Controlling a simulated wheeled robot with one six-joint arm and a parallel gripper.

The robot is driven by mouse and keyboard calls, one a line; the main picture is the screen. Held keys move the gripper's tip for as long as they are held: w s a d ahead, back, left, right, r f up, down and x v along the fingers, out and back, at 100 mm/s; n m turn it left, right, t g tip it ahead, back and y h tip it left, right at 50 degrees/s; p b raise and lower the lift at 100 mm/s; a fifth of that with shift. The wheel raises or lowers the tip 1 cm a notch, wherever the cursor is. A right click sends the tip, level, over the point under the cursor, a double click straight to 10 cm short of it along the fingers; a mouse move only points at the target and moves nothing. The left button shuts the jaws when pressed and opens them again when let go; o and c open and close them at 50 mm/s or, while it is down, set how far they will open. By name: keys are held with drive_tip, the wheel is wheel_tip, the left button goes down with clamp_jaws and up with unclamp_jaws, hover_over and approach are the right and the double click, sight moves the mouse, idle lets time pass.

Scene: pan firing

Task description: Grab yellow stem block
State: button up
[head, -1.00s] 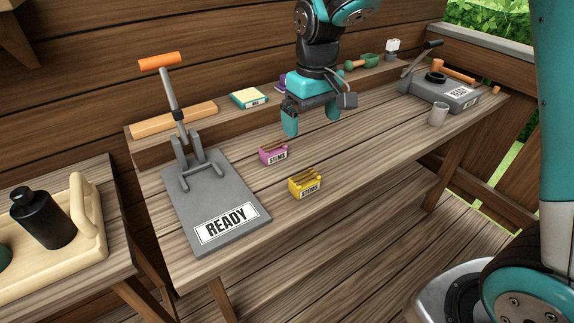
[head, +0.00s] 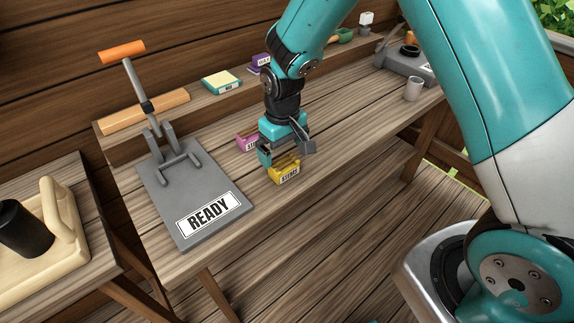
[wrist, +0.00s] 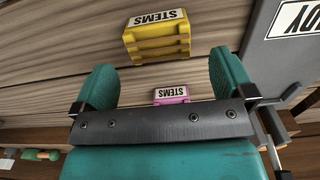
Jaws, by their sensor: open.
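The yellow stem block (head: 285,174), labelled STEMS, sits on the wooden bench near its front edge.
A pink STEMS block (head: 246,141) stands close behind on the left, partly hidden by my gripper. A grey press (head: 165,205) with a READY label and orange-handled lever stands left. A cup (head: 413,90) is at the right. The bench between block and cup is clear.

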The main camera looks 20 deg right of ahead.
sight(284, 164)
drive_tip(key=f, duration=0.2)
drive_tip(key=f+p, duration=0.1)
drive_tip(key=f, duration=0.1)
drive_tip(key=shift+w+d, duration=0.1)
drive_tip(key=shift+w, duration=0.1)
drive_tip(key=c, duration=0.9)
drive_tip(key=shift+r, duration=0.1)
